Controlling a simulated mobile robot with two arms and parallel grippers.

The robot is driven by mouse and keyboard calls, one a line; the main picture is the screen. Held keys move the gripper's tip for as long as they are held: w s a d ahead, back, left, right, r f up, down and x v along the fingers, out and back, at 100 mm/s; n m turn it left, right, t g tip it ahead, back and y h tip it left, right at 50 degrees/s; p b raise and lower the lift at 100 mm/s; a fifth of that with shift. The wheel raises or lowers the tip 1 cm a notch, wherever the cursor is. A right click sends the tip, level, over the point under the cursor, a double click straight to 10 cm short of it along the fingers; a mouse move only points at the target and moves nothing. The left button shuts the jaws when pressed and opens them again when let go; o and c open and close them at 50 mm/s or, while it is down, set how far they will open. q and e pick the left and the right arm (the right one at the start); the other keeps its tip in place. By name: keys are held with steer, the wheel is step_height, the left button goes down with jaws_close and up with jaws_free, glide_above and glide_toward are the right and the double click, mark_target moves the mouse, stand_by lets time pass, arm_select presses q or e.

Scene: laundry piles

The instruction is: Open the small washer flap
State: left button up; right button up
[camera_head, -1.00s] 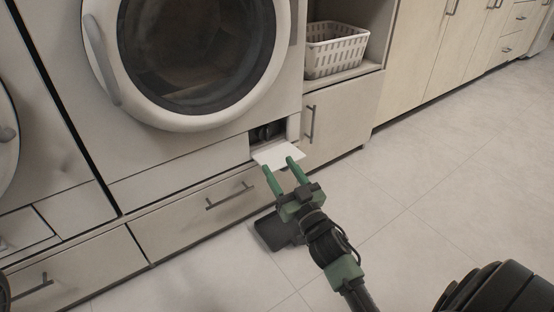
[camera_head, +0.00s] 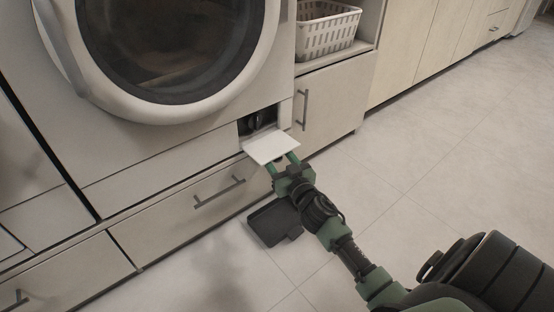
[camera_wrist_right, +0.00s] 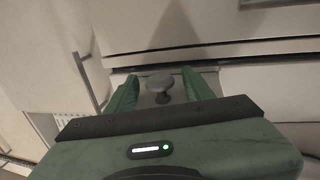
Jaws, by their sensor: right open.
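The small washer flap (camera_head: 271,147) is a white panel at the washer's lower right corner. It is folded down and sticks out nearly level below a dark opening (camera_head: 258,121), where dark parts show. My right gripper (camera_head: 283,164) is at the flap's front edge, with its green fingertips partly hidden by the flap. In the right wrist view the gripper (camera_wrist_right: 160,90) is open. A grey knob (camera_wrist_right: 159,84) shows between its fingers, apparently beyond them. I cannot tell whether the fingers touch the flap. My left gripper is not in view.
The washer's round door (camera_head: 175,45) is shut above the flap. A drawer with a handle (camera_head: 219,191) is below, and a cabinet door (camera_head: 335,105) is to the right. A white basket (camera_head: 327,32) sits in a shelf. The floor (camera_head: 420,170) is clear at right.

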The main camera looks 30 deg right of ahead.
jaws_close()
stand_by(1.4)
